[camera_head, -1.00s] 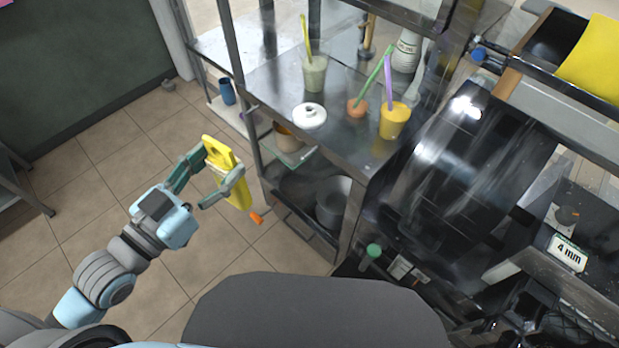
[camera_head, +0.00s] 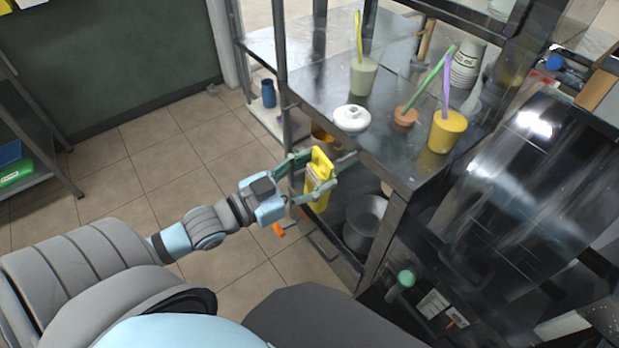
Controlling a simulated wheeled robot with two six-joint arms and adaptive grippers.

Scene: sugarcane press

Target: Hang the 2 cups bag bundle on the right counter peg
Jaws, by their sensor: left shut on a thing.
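My left gripper (camera_head: 321,174) is shut on a yellow bundle (camera_head: 319,161) with a hole near its top, which looks like the bag bundle. The gripper holds it roughly upright in front of the metal shelf unit, below the counter's (camera_head: 390,152) front edge as seen here. The fingers hide part of the bundle, and any print on it is too small to read. I cannot make out the right counter peg. My right gripper is not in view.
On the counter stand a pale green cup (camera_head: 363,77), a white lid-like piece (camera_head: 352,118), an orange cup (camera_head: 405,116) and a yellow cup (camera_head: 447,131), with straws. A shiny dark machine (camera_head: 530,190) stands at right. A metal pot (camera_head: 366,222) sits below. Floor at left is clear.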

